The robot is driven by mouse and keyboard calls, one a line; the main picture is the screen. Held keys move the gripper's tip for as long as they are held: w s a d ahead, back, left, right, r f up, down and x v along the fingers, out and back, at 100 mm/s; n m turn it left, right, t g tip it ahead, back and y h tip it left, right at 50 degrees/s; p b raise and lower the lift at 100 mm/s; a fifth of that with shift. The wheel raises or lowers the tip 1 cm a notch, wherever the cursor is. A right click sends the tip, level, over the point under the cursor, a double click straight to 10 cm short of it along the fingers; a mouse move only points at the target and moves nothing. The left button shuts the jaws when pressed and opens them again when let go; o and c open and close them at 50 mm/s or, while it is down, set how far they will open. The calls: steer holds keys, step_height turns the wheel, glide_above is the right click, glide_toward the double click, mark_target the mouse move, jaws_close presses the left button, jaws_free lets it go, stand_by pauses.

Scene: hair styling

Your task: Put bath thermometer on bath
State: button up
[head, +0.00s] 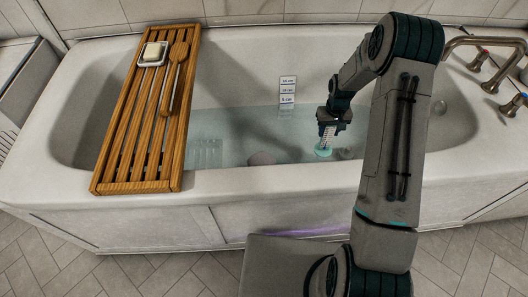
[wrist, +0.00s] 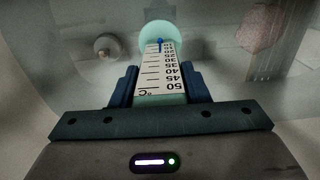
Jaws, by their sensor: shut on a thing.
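The bath thermometer (head: 326,138) is a white scale strip with a round teal end. My gripper (head: 333,117) is shut on its upper part and holds it pointing down over the right half of the bath (head: 245,186). The teal end is at or close to the water surface; I cannot tell if it touches. In the wrist view the thermometer (wrist: 161,66) sits between the two dark fingers of my gripper (wrist: 158,88), with its numbered scale facing the camera and the teal end farthest away.
A wooden rack (head: 125,150) lies across the bath's left part, with a soap dish (head: 153,53) and a wooden brush (head: 174,75) on it. A depth label (head: 287,90) is on the far inner wall. Taps (head: 490,65) stand at the right end.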

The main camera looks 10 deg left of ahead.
mark_target(324, 147)
step_height(324, 147, down, 10)
steer(key=b, duration=0.3)
stand_by(0.4)
steer(key=o, duration=1.3)
steer(key=shift+f+b, duration=0.15)
steer(key=shift+b, duration=0.15)
steer(key=shift+o, duration=0.2)
